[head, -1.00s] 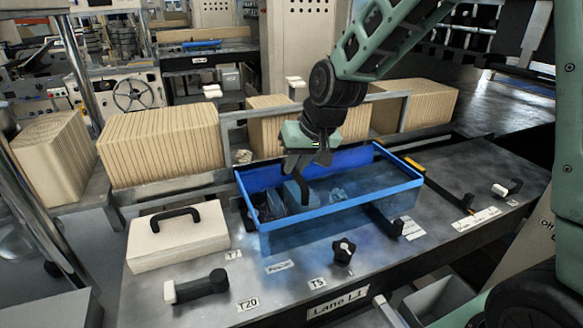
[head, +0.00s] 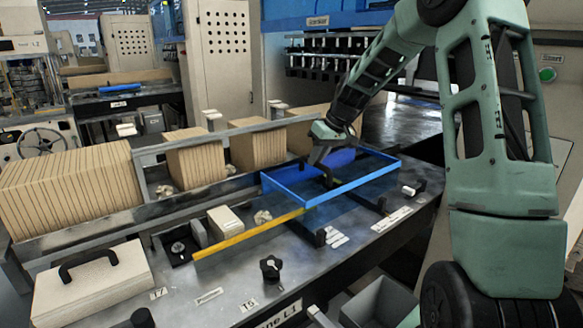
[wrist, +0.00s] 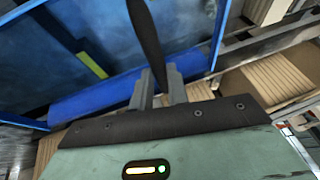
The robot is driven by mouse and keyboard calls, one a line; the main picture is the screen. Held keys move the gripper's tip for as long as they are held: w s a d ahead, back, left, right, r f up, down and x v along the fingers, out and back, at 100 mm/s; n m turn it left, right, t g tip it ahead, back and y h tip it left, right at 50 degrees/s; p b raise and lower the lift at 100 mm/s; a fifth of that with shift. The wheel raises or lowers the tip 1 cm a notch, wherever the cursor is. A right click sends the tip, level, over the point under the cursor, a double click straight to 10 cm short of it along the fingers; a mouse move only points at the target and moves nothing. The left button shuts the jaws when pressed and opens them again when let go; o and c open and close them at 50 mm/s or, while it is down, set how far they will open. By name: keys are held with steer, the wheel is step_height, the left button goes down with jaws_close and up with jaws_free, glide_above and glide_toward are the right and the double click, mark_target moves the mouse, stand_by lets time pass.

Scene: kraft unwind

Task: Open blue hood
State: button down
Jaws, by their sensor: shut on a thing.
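The blue hood (head: 350,187) is a low see-through box with a bright blue frame. It stands towards the right of the bench in the head view, and its blue wall fills the upper left of the wrist view (wrist: 95,100). My gripper (head: 322,157) is above the hood's back part. In the wrist view the gripper (wrist: 158,82) is shut on a dark bar-like handle (wrist: 148,35). The handle's lower end is hidden between the fingers. A yellow rail (head: 250,235) lies bare to the left of the hood.
A white block (head: 225,221) and a small dark fixture (head: 178,248) stand uncovered left of the hood. A white case (head: 92,285) with a black handle and a black knob (head: 270,266) sit nearer the front.

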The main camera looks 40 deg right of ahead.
steer(key=d, duration=0.6)
steer(key=c, duration=1.4)
jaws_free()
steer(key=shift+o, duration=0.2)
steer(key=b+v, duration=0.3)
steer(key=v, duration=1.4)
steer(key=shift+r+b, duration=0.3)
steer(key=shift+b, duration=0.05)
